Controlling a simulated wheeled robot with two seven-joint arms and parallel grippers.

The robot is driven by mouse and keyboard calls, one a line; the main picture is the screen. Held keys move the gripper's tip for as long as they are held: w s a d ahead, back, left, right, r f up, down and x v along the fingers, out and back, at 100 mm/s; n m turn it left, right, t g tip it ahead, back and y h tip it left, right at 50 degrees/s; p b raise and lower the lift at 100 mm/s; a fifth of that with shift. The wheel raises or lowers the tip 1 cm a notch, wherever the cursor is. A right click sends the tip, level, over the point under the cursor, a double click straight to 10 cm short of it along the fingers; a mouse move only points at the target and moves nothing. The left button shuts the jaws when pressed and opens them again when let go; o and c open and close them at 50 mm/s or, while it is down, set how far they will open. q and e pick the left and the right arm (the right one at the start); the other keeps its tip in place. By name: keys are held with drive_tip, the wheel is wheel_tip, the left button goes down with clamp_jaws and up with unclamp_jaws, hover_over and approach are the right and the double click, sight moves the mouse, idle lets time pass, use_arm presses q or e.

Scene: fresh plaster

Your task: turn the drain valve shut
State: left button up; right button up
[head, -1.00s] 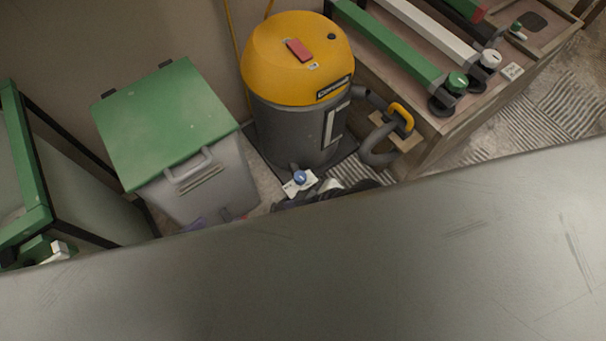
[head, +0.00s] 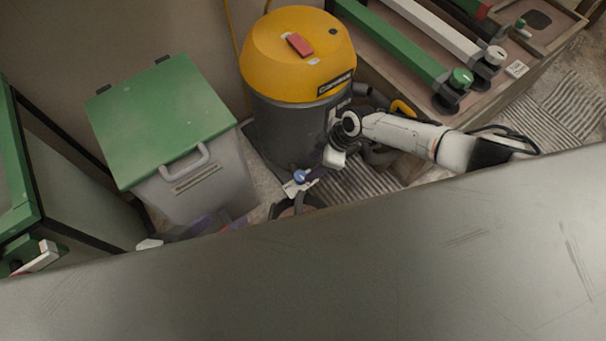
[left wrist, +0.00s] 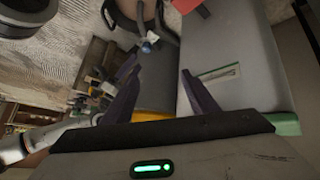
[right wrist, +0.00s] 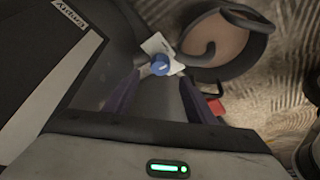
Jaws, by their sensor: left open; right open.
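The drain valve shows as a blue knob (head: 300,176) with a white plate beside it, low on the front of the yellow and grey vacuum (head: 297,60). My right gripper (head: 312,178) is open at the knob. In the right wrist view the knob (right wrist: 160,66) appears between and just beyond the open fingers (right wrist: 160,82); I cannot tell whether they touch it. My left gripper (head: 207,224) is low in front of the grey bin, partly hidden by the grey surface in front. In the left wrist view its fingers (left wrist: 160,65) are open and empty, with the blue knob (left wrist: 146,47) farther off.
A bucket with brown contents (right wrist: 215,45) and a dark handle stands below the valve. A grey bin with a green lid (head: 160,120) stands left of the vacuum. A wooden bench (head: 500,85) with green and white bars is at right. The grey surface (head: 320,270) fills the foreground.

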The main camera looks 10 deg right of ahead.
sight(302, 175)
drive_tip(key=b+x, duration=0.4)
drive_tip(key=x, duration=0.3)
drive_tip(key=shift+a+f+b, duration=0.25)
drive_tip(key=shift+f+b, duration=0.2)
use_arm(q)
drive_tip(key=d+r, duration=0.1)
drive_tip(key=d+r+t+h, duration=0.1)
drive_tip(key=r, duration=0.1)
drive_tip(key=w+d+r+t+h, duration=0.1)
drive_tip(key=shift+w+d+r, duration=0.1)
drive_tip(key=shift+r, duration=0.15)
use_arm(e)
drive_tip(key=c, duration=1)
